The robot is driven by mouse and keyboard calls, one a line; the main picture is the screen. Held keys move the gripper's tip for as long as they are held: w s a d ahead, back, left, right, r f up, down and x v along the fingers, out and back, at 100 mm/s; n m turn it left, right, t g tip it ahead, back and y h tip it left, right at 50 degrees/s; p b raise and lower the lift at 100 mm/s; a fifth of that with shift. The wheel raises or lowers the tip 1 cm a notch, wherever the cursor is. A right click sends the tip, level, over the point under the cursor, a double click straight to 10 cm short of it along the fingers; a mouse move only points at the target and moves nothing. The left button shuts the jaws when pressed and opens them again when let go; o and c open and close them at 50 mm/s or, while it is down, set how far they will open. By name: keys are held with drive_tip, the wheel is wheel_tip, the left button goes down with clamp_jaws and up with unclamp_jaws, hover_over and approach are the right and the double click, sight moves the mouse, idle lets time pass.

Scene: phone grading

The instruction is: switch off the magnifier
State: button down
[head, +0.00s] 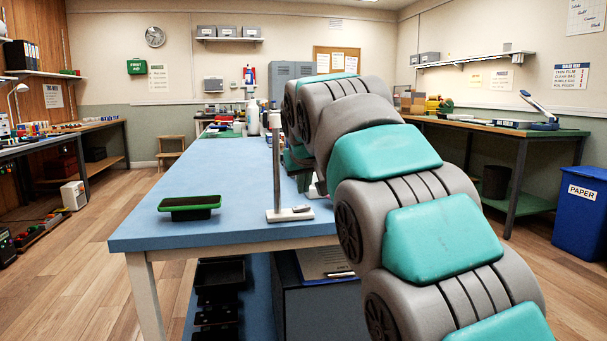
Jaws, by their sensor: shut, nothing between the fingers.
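A pale upright post (276,165) on a flat white base (285,215) stands near the front edge of the blue table and looks like the magnifier's stand. A small grey piece (302,209) sits on the right of the base and may be its switch. The magnifier's lens or lamp head does not show clearly; my arm covers the area right of the post. My gripper (304,184) hangs down just behind and right of the post, shut and empty, and is partly hidden. Whether it touches the stand, I cannot tell.
A black device with a green rim (190,206) lies at the left of the blue table (160,233). Bottles (253,117) stand further back. A blue paper bin (580,212) is at the right. The table's left middle is clear.

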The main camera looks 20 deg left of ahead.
sight(301, 209)
drive_tip(key=shift+d+f, duration=0.15)
drive_tip(key=shift+f, duration=1.15)
drive_tip(key=shift+w+f, duration=0.1)
